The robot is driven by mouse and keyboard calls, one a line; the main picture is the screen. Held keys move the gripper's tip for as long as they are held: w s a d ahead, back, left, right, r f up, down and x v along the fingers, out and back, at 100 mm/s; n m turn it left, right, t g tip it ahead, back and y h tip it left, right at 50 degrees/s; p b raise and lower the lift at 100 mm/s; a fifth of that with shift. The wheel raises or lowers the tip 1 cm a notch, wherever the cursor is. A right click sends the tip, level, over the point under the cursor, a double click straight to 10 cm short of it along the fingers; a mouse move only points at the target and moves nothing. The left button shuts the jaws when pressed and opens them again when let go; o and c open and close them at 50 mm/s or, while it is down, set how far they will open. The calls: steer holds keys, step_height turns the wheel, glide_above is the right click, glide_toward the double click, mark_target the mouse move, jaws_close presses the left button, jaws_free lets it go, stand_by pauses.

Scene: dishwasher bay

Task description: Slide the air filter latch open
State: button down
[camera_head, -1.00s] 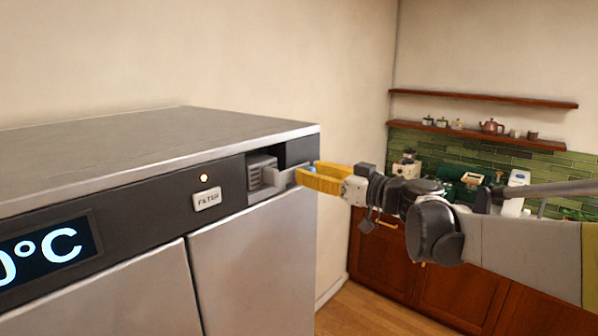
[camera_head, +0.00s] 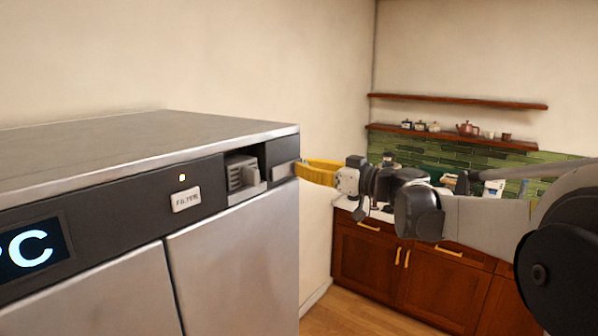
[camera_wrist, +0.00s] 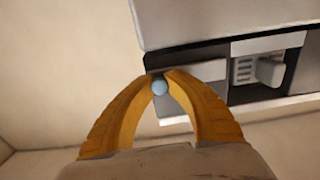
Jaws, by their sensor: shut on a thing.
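The air filter latch shows as a light grey sliding plate (camera_head: 285,171) at the right end of the dark front panel. It also shows in the wrist view (camera_wrist: 200,72), with a pale blue round knob (camera_wrist: 160,87) at its end. My gripper (camera_head: 301,170) has yellow fingers at the machine's right front corner. In the wrist view the fingertips are shut on the knob, one on each side. The fingers hide the knob in the head view. A slatted filter vent (camera_head: 240,170) with a protruding grey block (camera_head: 254,183) lies uncovered left of the plate.
The dishwasher's (camera_head: 150,145) steel top is bare. A filter label (camera_head: 186,199) and a small lit lamp (camera_head: 182,177) sit left of the vent. Wooden cabinets (camera_head: 400,265) and shelves (camera_head: 455,102) stand behind my arm. Open room lies right of the machine.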

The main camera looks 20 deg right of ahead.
steer(key=c, duration=1.3)
jaws_free()
steer(key=shift+d, duration=0.25)
steer(key=shift+w+d, duration=0.1)
steer(key=v, duration=1.2)
